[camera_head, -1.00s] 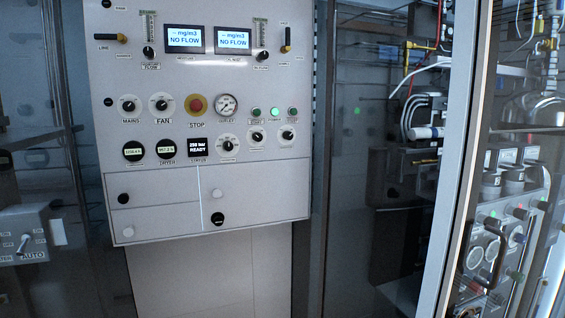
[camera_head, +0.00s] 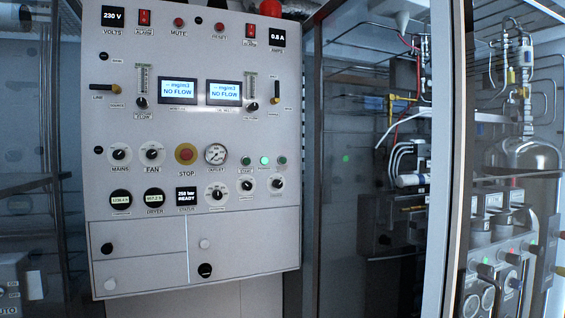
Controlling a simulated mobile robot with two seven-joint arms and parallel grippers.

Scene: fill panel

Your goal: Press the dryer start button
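A light grey control panel (camera_head: 120,232) fills the middle of the head view. A round dark dial labelled DRYER (camera_head: 153,198) is at lower left. The status display (camera_head: 188,197) reads 250 bar READY. Neither of my grippers is in view.
A red STOP button (camera_head: 186,153) sits left of the gauge. Black knobs (camera_head: 217,193) lie below the buttons. Two screens (camera_head: 224,92) read NO FLOW. A pale upright post (camera_head: 441,160) and glass-fronted equipment with a cylinder (camera_head: 535,185) stand at right. Nothing blocks the panel front.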

